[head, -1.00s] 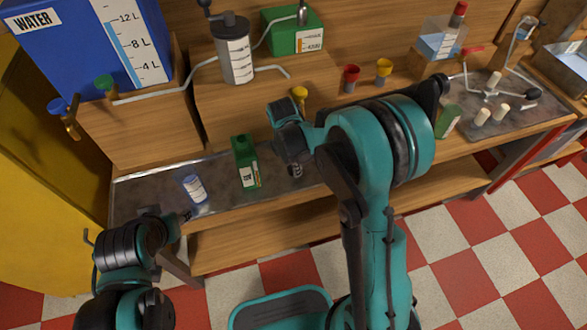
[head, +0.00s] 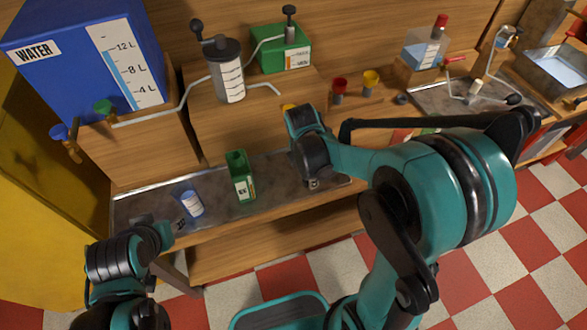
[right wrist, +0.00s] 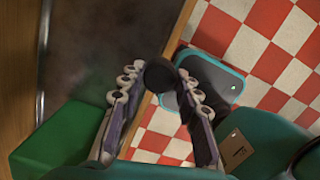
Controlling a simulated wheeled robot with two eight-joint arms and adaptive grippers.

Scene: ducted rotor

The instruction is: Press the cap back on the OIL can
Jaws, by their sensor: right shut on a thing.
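The OIL can (head: 243,188) is a green can with a white label, upright on the metal bench top, and no dark cap shows on its top. My right gripper (head: 313,183) is to the right of the can, over the bench, its fingers mostly hidden by its wrist. In the right wrist view its fingers (right wrist: 158,78) are shut on a small round black cap (right wrist: 158,72). A green block (right wrist: 55,142), probably the can, shows at lower left there. My left gripper (head: 180,224) is at the bench's front edge by a blue-and-white container; its fingers are too small to read.
The blue-and-white container (head: 192,203) stands left of the OIL can. A blue WATER tank (head: 75,60), a grey-lidded cylinder (head: 228,80) and a green box (head: 275,50) stand on wooden blocks behind. Red and yellow cups (head: 340,88) stand behind right.

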